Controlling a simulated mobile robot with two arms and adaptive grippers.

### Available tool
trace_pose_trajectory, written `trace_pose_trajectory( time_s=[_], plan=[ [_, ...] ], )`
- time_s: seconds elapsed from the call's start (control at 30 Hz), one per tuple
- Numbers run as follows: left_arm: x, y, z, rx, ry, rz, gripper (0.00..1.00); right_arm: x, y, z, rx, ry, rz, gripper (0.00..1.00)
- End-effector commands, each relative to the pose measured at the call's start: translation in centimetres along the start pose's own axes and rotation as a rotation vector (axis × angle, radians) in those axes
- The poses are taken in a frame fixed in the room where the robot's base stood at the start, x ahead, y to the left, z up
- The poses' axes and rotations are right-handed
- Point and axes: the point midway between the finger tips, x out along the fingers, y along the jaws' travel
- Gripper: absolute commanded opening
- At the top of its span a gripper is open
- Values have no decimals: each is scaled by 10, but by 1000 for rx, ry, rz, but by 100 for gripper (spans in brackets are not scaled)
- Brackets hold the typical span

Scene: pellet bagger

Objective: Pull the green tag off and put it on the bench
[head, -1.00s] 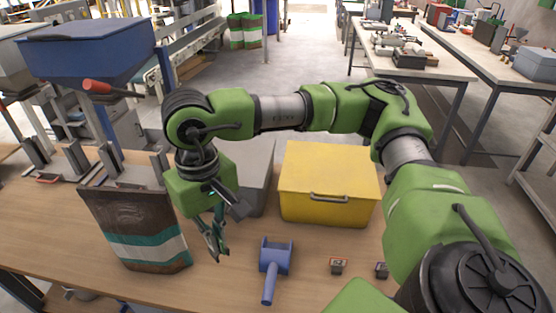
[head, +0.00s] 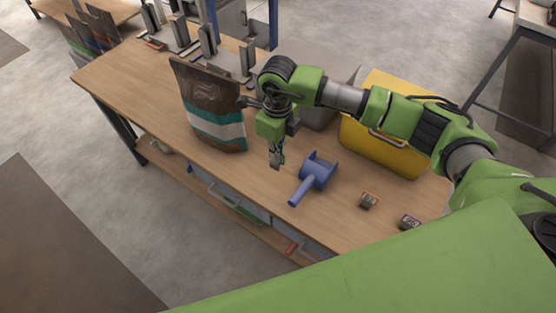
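The wooden bench (head: 135,82) runs across the middle of the head view. I cannot make out a separate green tag. My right gripper (head: 275,160) points down over the bench, between a brown, white and teal bag (head: 212,105) and a blue scoop (head: 317,172). Its fingers look close together, but they are too small to tell whether they are apart or hold something. The bag stands upright on the bench, left of the gripper. My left gripper is not in view.
A yellow bin (head: 385,150) and a grey bin (head: 318,115) stand behind the scoop, partly hidden by my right arm. Two small dark blocks, one (head: 368,201) nearer the scoop, lie at the right. A lower shelf (head: 175,167) holds trays.

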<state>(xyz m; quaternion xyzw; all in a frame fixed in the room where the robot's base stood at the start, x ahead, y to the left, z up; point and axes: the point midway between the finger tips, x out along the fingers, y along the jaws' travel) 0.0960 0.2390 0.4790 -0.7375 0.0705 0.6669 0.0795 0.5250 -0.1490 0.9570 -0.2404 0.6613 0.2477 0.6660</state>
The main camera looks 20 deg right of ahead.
Motion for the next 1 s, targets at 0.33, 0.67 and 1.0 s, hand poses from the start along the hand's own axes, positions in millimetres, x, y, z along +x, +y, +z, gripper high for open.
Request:
trace_pose_trajectory(
  time_s=[0.33, 0.67, 1.0],
  plan=[
    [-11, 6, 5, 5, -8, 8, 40, 44, 4, -5, 511, -7, -3, 0],
    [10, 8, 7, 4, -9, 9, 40, 76, 3, -6, 544, -7, -5, 0],
    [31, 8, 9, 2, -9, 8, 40, 108, 3, -6, 542, -9, -5, 0]
  ],
)
